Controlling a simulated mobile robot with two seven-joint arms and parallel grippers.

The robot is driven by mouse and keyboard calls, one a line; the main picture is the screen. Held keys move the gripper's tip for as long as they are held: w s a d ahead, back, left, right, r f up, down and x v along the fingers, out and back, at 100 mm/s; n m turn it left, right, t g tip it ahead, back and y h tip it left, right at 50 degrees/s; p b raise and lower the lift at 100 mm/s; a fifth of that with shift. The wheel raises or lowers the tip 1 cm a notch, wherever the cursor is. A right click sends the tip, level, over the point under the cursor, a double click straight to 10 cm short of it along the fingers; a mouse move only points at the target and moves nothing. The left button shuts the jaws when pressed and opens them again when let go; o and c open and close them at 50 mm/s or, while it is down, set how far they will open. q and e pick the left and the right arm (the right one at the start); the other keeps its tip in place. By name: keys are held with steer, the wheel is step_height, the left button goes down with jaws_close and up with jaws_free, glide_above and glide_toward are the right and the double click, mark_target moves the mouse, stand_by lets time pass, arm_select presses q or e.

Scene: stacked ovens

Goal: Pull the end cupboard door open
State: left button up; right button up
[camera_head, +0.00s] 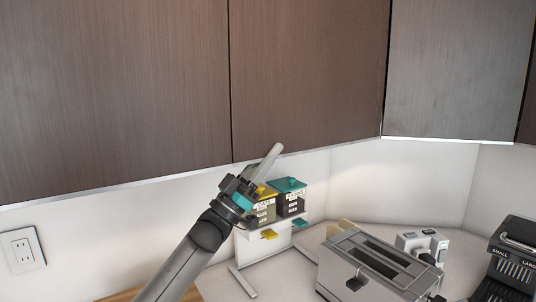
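Wall cupboards with flat doors run across the top of the view. A wide brown door (110,80) fills the left, a second brown door (310,70) is in the middle, and a greyer door (455,70) stands at an angle on the right. These doors look shut, and no handles show. I cannot tell which is the end one. My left gripper (277,148) points up and right, its pale tip overlapping the lower edge of the middle door in the picture. Contact is unclear. The fingers look like one bar, so their opening is unclear. My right gripper is out of view.
Below the cupboards, a small rack holds dark boxes with a yellow lid (266,191) and a teal lid (289,185). A metal countertop appliance (365,262) and a black machine (513,262) stand at the right. A wall outlet (22,249) is at lower left.

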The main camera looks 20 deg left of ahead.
arm_select(q)
steer(key=shift+h, duration=0.3)
jaws_close()
stand_by(0.6)
